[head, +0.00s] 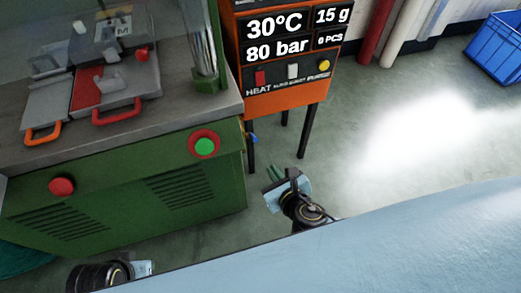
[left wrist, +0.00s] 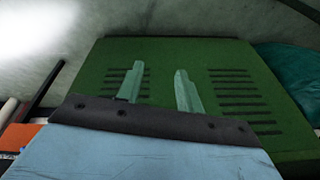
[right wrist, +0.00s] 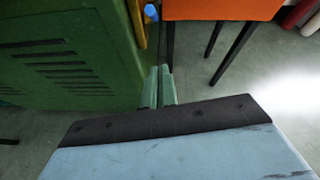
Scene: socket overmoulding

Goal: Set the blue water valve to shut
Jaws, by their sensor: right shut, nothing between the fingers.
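The blue water valve (head: 252,138) shows as a small blue handle on the right side of the green machine, beside the orange control unit. In the right wrist view a blue part (right wrist: 150,11) at the top edge looks like this handle; its exact angle is hard to tell. My right gripper (head: 273,173) is shut and empty, below and to the right of the valve and apart from it. Its fingertips (right wrist: 160,71) point toward the gap between machine and unit. My left gripper (left wrist: 158,72) is open and empty, facing the green machine's vented front.
The green machine (head: 222,188) stands left, with a green button (head: 204,147) and a red button (head: 61,187) on its front. The orange unit (head: 290,101) stands on dark legs. Open floor lies right.

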